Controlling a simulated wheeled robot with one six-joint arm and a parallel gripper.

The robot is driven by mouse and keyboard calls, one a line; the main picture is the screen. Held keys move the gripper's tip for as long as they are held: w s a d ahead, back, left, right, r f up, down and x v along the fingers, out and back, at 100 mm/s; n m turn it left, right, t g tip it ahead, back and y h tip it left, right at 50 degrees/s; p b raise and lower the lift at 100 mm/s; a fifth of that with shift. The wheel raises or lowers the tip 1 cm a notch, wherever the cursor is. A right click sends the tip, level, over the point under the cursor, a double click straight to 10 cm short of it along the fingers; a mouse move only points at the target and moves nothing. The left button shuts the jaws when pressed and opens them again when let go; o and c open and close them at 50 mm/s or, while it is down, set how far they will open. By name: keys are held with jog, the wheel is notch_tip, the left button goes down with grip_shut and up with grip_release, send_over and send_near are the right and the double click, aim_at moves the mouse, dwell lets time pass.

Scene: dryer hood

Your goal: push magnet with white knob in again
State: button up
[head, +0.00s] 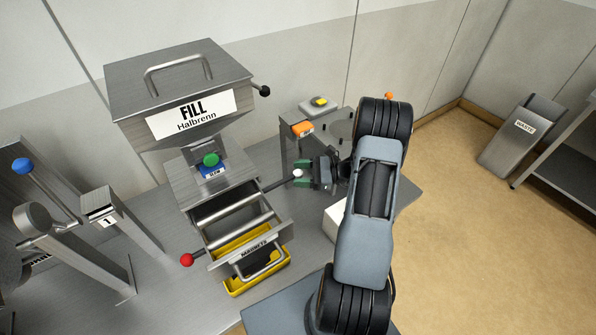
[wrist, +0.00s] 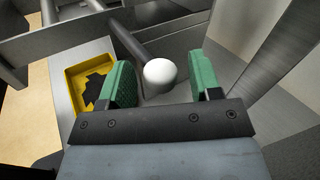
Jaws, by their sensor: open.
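The white knob (head: 298,174) sits on the end of a dark rod (head: 278,183) that sticks out to the right from the magnet housing under the FILL hopper. In the wrist view the white knob (wrist: 160,75) lies between my two green finger pads, with its rod running up and left. My gripper (head: 307,172) is open around the knob; it also shows in the wrist view (wrist: 163,82), with a gap visible on both sides of the knob. The MAGNETS drawer (head: 262,246) holds light metal bars (head: 240,207). A red knob (head: 187,260) is at its left.
A yellow tray (head: 281,285) stands below the drawer; a yellow tray (wrist: 71,112) with dark bits shows in the wrist view. A stand with an orange box (head: 303,129) is behind my gripper. Left are a numbered post (head: 103,218) and a blue-knobbed lever (head: 23,166).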

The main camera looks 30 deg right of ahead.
jog(key=shift+w+a, duration=0.15)
jog(key=shift+a, duration=0.25)
jog(key=shift+c, duration=0.5)
